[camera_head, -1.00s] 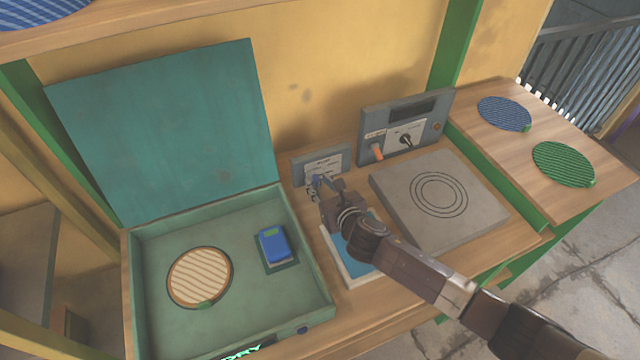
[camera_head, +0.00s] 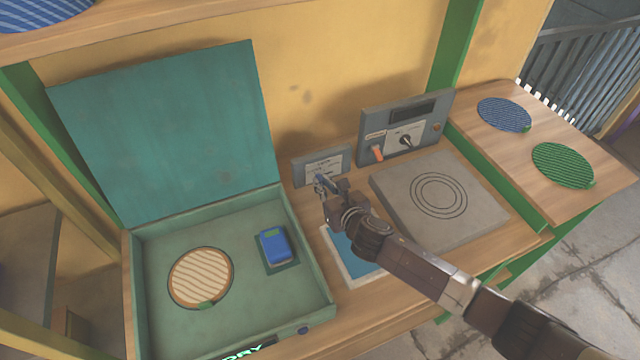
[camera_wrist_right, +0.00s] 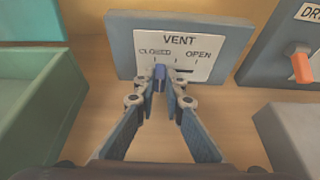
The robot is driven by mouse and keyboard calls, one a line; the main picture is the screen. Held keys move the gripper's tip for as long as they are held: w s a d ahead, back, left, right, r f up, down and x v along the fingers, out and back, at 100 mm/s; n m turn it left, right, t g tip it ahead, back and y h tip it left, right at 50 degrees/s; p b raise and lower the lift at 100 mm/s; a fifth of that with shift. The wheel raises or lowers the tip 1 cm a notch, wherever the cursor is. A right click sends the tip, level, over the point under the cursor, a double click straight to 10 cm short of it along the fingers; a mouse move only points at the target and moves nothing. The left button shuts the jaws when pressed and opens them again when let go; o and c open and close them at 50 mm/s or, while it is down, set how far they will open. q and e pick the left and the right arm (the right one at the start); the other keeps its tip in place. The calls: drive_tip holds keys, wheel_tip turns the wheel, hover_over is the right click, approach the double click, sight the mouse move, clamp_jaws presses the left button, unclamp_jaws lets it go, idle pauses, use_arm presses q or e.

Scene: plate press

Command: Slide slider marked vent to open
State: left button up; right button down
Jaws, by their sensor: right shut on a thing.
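The vent panel (camera_head: 304,170) is a small grey upright board behind the worktop, between the green box and the control panel. In the right wrist view, the panel (camera_wrist_right: 121,40) carries a white plate marked VENT, with CLOSED at left and OPEN at right. Its blue slider knob (camera_wrist_right: 159,72) stands just right of the CLOSED mark, with dark slot showing to its right. My right gripper (camera_head: 322,185) is at the panel, and in the wrist view its fingertips (camera_wrist_right: 160,80) are shut on the knob. My left gripper is not in view.
The open green box (camera_head: 325,300) holds a striped disc (camera_head: 200,277) and a blue block (camera_head: 274,244). A grey plate with rings (camera_head: 480,215) and a control panel with an orange switch (camera_head: 377,153) are to the right. A blue pad (camera_head: 350,258) lies below my right arm.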

drive_tip(key=d, duration=0.1)
drive_tip(key=w+d, duration=0.1)
drive_tip(key=d, duration=0.1)
drive_tip(key=w+d, duration=0.1)
drive_tip(key=d, duration=0.1)
drive_tip(key=shift+p, duration=0.4)
drive_tip(key=c, duration=2.5)
unclamp_jaws()
drive_tip(key=shift+a, duration=0.1)
drive_tip(key=o, duration=0.5)
drive_tip(key=shift+s, duration=0.1)
drive_tip(key=shift+s+r, duration=0.1)
drive_tip(key=shift+s, duration=0.1)
drive_tip(key=v, duration=1.1)
drive_tip(key=shift+s+r, duration=0.1)
drive_tip(key=shift+r, duration=0.05)
